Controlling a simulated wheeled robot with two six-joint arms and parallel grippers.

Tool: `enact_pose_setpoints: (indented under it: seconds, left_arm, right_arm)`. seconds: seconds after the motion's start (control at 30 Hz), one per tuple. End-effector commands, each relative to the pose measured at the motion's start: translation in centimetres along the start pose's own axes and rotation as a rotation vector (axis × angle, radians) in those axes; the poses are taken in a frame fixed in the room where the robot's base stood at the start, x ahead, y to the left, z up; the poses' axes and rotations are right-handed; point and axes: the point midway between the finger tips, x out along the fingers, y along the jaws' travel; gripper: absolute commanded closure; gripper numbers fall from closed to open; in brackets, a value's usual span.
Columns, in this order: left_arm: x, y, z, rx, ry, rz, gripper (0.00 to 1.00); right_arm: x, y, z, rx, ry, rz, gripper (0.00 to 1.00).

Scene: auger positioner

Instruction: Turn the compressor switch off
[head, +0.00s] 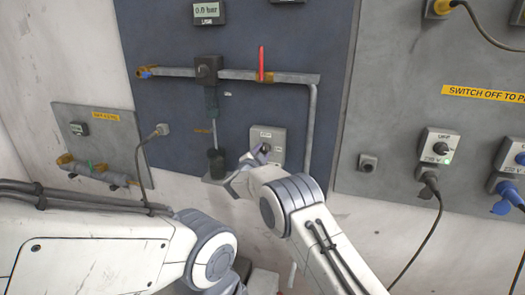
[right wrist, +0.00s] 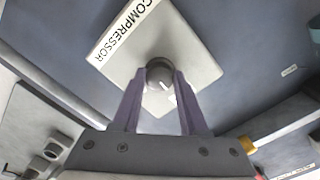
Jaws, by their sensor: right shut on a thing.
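The compressor switch is a grey plate (head: 271,134) on the dark blue panel, labelled COMPRESSOR in the right wrist view (right wrist: 118,58). A dark round knob (right wrist: 163,72) with a pale pointer mark stands out from the plate; the mark lies toward its lower right in the wrist view. My right gripper (head: 258,153) is at the knob, and its two purple fingers (right wrist: 160,82) are shut on it from both sides. In the head view the gripper partly hides the knob and plate.
A gauge (head: 208,12) reads 0.0 bar. At right, a panel carries a socket box (head: 437,147) with a plugged cable and a yellow SWITCH OFF label (head: 485,94).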

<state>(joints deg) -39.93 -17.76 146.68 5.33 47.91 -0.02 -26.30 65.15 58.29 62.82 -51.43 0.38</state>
Motion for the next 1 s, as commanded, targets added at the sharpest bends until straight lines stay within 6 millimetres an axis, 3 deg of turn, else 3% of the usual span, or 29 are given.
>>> enact_pose_setpoints:
  seconds: [0.7, 0.73, 0.8, 1.0]
  left_arm:
    - [-0.31, 0.02, -0.01, 0.000, 0.000, 0.000, 0.50]
    - [-0.31, 0.02, -0.02, 0.000, 0.000, 0.000, 0.50]
    - [-0.31, 0.02, -0.02, 0.000, 0.000, 0.000, 0.50]
    - [-0.32, 0.02, -0.02, 0.000, 0.000, 0.000, 0.50]
  right_arm:
    - [-0.03, 0.20, 0.21, -0.077, -0.001, 0.005, 1.00]
    - [-0.03, 0.21, 0.21, -0.077, -0.001, 0.005, 0.50]
    - [-0.03, 0.20, 0.19, -0.076, -0.001, 0.005, 0.28]
    - [-0.01, 0.11, 0.10, -0.074, 0.001, 0.004, 0.28]
